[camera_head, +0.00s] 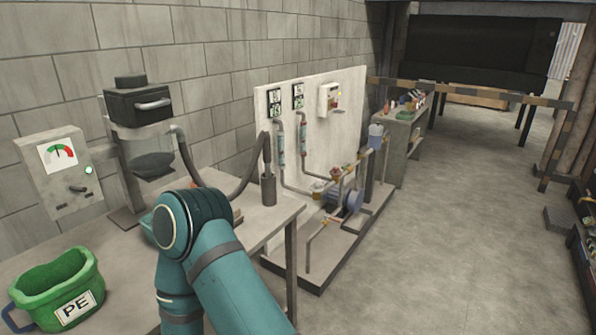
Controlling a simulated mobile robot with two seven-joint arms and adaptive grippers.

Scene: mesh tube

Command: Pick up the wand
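A dark grey upright piece (268,186), which looks like the wand in a holder, stands near the right end of the grey table (262,222). A grey hose (228,190) runs to it from the machine with a clear vessel (152,150). I cannot tell where wand and holder divide. One of my teal arms rises from the bottom of the view, bent in front of the table. It hides part of the table and the hose's surroundings. Neither gripper can be made out, so nothing shows of what they hold.
A green bucket marked PE (58,290) stands at the table's front left. A grey gauge box (55,170) is behind it. A panel with pipes (310,140) and a blue pump (345,198) stand right of the table. The floor (450,240) at the right is clear.

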